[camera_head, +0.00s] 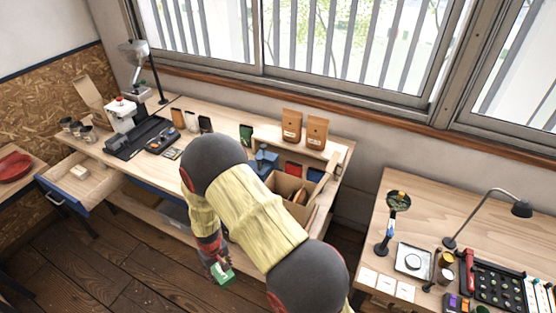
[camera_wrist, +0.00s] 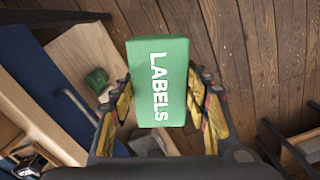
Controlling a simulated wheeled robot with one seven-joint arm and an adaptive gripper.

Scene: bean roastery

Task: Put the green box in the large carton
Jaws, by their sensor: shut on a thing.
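The green box (camera_wrist: 160,60), with "LABELS" printed in white on it, is held between the fingers of my gripper (camera_wrist: 160,97) in the wrist view. In the head view, my gripper (camera_head: 213,258) hangs low in front of the long bench, with the green box (camera_head: 223,275) over the dark floor. The large carton (camera_head: 283,188) is an open brown cardboard box at the right part of the long bench, with something brown in it. My arm hides part of its front.
The long bench (camera_head: 190,108) bears a grinder (camera_head: 120,112) and coffee bags (camera_head: 292,125). An open drawer (camera_head: 82,190) juts out at left. A second table (camera_head: 480,215) with a lamp stands at right. The wooden floor in front is clear.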

